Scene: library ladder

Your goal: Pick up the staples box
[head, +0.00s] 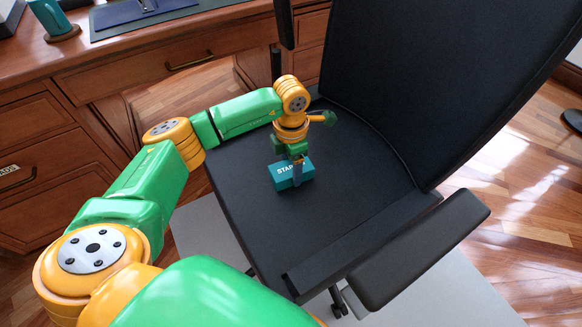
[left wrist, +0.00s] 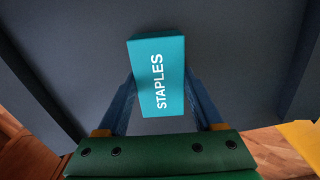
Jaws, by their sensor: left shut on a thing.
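The staples box (head: 281,176) is a small teal box with white lettering, over the black seat of an office chair (head: 250,215). In the left wrist view the box (left wrist: 158,75) reads "STAPLES" and sits between the two blue fingers. My left gripper (head: 298,177) comes down from above and is shut on the box, one finger on each side. I cannot tell whether the box touches the seat or is just above it. My right gripper is not in view.
The chair's tall backrest (head: 440,80) rises behind the seat, and an armrest (head: 420,250) stands at the right front. A wooden desk (head: 130,75) with drawers is at the left, with a teal mug (head: 50,17) on it. The seat around the box is clear.

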